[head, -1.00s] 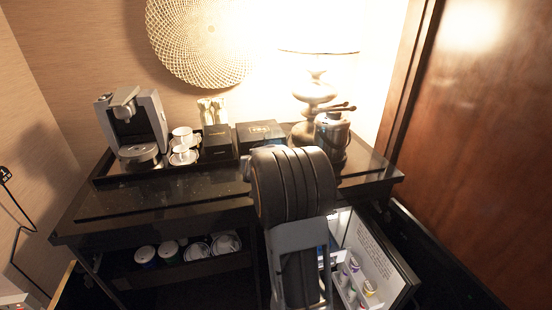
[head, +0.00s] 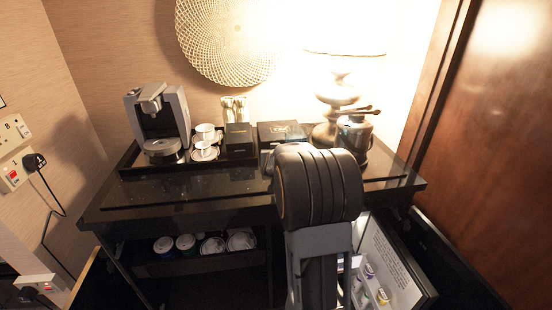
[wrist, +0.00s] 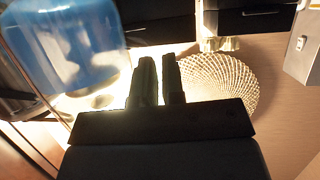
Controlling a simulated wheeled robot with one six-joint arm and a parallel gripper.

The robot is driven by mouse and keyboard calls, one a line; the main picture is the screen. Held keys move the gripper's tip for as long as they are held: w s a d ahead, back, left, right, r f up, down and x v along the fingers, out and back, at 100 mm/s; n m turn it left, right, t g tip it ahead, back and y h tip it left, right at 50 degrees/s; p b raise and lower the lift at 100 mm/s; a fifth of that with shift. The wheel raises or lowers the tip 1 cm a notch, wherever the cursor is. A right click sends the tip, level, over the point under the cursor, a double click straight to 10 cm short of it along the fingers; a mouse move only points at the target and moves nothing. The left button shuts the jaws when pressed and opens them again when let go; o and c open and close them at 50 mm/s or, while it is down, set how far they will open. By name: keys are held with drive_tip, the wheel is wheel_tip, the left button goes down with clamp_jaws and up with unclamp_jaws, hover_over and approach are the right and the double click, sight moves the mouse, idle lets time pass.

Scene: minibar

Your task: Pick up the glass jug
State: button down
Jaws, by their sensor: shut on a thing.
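A blue-tinted, see-through vessel (wrist: 65,45), which looks like the glass jug, fills the upper left of the wrist view, close to the camera. My gripper (wrist: 159,63) shows there as two dark fingers with a narrow gap, just right of the blue body. It is shut on a thin part, which I take to be the jug's; that part is not clearly visible. In the head view my own arm covers the gripper. A dark vessel with a raised handle or tongs (head: 355,136) stands right of my arm; I cannot tell whether it is the same vessel.
A black counter (head: 190,193) carries a coffee machine (head: 160,122), white cups (head: 205,141) and dark boxes (head: 282,133). A lamp (head: 338,92) stands behind. Below are a shelf with several cups and an open minibar door (head: 395,265). A wooden panel (head: 475,130) bounds the right.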

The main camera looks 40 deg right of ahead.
drive_tip(key=shift+r, duration=0.7)
drive_tip(key=d+r+p+v, duration=0.1)
drive_tip(key=p+v, duration=0.1)
drive_tip(key=v, duration=0.6)
drive_tip(key=r+p+v, duration=0.2)
drive_tip(key=p+v, duration=0.1)
drive_tip(key=v, duration=0.5)
drive_tip(key=shift+d+r+p, duration=0.2)
drive_tip(key=shift+d+p, duration=0.05)
drive_tip(key=shift+p, duration=0.05)
